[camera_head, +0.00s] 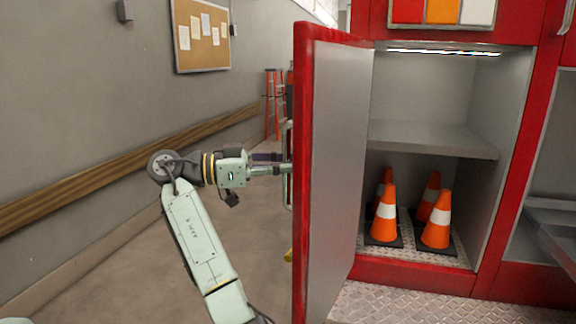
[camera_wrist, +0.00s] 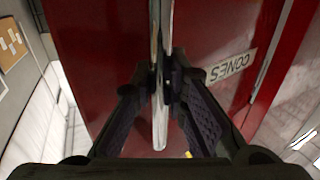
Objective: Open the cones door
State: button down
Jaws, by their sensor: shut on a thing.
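The cones door (camera_head: 335,170) is red-edged with a grey inner face and stands swung wide open in the head view. Its red outer face (camera_wrist: 105,60) shows in the wrist view, with a white CONES label (camera_wrist: 231,68) to the right. My gripper (camera_wrist: 160,88) is shut on the door's vertical metal handle (camera_wrist: 160,125), one finger on each side. In the head view my gripper reaches the door's outer side from the left, and its fingertips are hidden behind the door edge. Inside the open compartment (camera_head: 430,140), orange cones (camera_head: 437,220) with white bands stand upright on the floor.
A grey wall with a wooden rail (camera_head: 100,181) and a corkboard (camera_head: 201,37) runs along the left. A red ladder (camera_head: 273,105) stands farther back. Floor between wall and door is clear. A metal treadplate step (camera_head: 430,305) lies below the compartment.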

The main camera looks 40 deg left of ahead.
jog(key=c, duration=1.6)
grip_release()
jog(key=shift+o, duration=0.2)
jog(key=v, duration=1.2)
